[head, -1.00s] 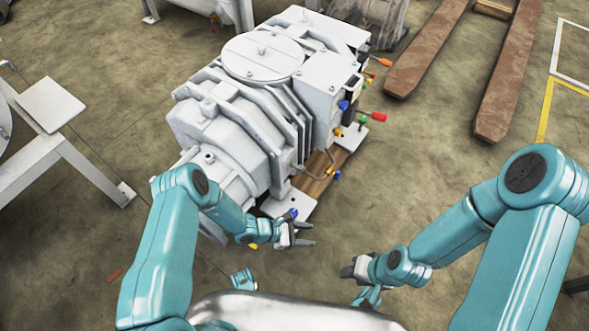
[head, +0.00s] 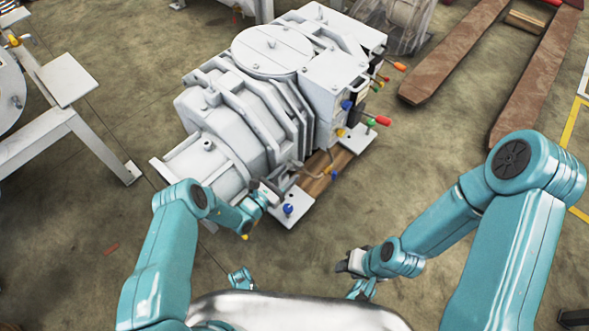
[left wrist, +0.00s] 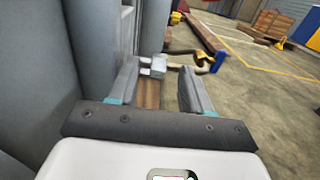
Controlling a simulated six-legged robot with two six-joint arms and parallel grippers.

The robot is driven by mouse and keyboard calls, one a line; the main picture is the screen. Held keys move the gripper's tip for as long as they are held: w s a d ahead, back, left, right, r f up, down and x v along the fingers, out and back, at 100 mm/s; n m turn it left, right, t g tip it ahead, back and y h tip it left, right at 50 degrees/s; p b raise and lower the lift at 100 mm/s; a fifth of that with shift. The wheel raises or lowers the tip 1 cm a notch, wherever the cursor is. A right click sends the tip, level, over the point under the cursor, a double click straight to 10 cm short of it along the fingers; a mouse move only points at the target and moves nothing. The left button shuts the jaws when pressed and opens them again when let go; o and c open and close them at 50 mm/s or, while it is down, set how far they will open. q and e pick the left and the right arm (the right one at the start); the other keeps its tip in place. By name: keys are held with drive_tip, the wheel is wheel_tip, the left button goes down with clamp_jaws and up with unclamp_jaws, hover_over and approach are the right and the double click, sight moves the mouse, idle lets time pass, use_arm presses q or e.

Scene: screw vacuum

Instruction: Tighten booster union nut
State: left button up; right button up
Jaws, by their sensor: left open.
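The large light-grey vacuum machine (head: 250,110) stands in front of me on a wooden base. My left gripper (head: 270,189) is at its near right side, close to the casing. In the left wrist view the two fingers of my left gripper (left wrist: 160,88) are apart with nothing gripped. A small grey block-like fitting (left wrist: 152,66) shows just beyond and between them, with a bent pipe (left wrist: 200,60) running right from it. I cannot tell whether this fitting is the union nut. My right gripper (head: 350,264) hangs low, away from the machine; its fingers are unclear.
Coloured handles (head: 375,120) stick out from the machine's right side. A blue knob (head: 288,209) is on the foot plate below my left gripper. Rusty beams (head: 470,55) lie at the upper right, and a grey metal frame (head: 60,120) stands left.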

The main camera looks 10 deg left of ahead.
sight(297, 166)
use_arm(q)
drive_tip(key=x, duration=0.2)
drive_tip(key=shift+w+d+f+b, duration=0.2)
drive_tip(key=shift+w+b, duration=0.1)
drive_tip(key=shift+b, duration=0.1)
drive_tip(key=shift+w+d+r, duration=0.1)
drive_tip(key=shift+w+d, duration=0.25)
drive_tip(key=shift+w, duration=0.15)
drive_tip(key=shift+c, duration=0.3)
